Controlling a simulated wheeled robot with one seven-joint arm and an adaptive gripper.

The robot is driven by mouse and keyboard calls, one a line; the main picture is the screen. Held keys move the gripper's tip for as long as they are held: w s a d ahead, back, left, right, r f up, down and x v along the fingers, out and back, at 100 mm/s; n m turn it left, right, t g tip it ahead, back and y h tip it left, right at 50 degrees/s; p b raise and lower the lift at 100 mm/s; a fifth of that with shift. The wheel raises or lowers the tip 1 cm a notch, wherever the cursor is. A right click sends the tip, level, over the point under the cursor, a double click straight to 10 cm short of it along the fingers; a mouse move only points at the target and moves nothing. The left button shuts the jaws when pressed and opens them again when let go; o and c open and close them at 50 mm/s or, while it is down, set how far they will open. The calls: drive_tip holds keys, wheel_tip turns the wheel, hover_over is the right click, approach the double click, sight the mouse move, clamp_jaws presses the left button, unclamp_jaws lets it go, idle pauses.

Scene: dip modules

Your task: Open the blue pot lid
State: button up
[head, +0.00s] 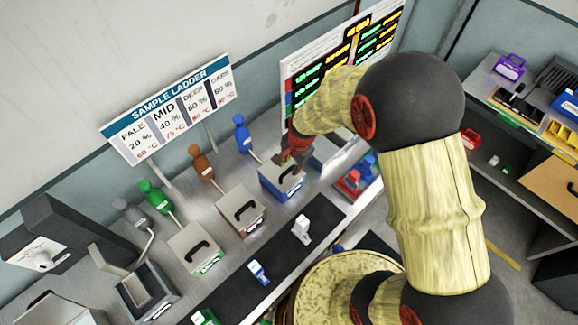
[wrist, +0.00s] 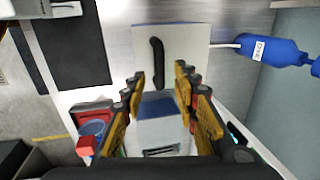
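The blue pot (head: 281,193) stands on the steel counter in the head view, with its pale lid on top. In the wrist view the lid (wrist: 183,50) is a flat light plate with a dark curved handle (wrist: 157,62). The blue side of the pot (wrist: 158,105) shows below the lid, between my fingers. My gripper (wrist: 160,80) is open and empty. Its fingertips lie on either side of the handle's lower end in the picture; I cannot tell the height gap. In the head view my gripper (head: 289,157) is over the pot's back edge and partly hides the lid.
A blue dye bottle (head: 242,138) stands behind the pot; it also shows in the wrist view (wrist: 270,49). Brown and green lidded pots (head: 240,212) (head: 195,249) stand to the left. A dark strip (head: 270,255) with small items runs in front. A lit board (head: 340,60) rises behind.

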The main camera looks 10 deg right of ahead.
drive_tip(key=shift+w+a+f, duration=0.1)
drive_tip(key=shift+f, duration=0.65)
drive_tip(key=shift+w+a+f, duration=0.1)
drive_tip(key=shift+f, duration=0.6)
drive_tip(key=shift+c, duration=0.8)
clamp_jaws()
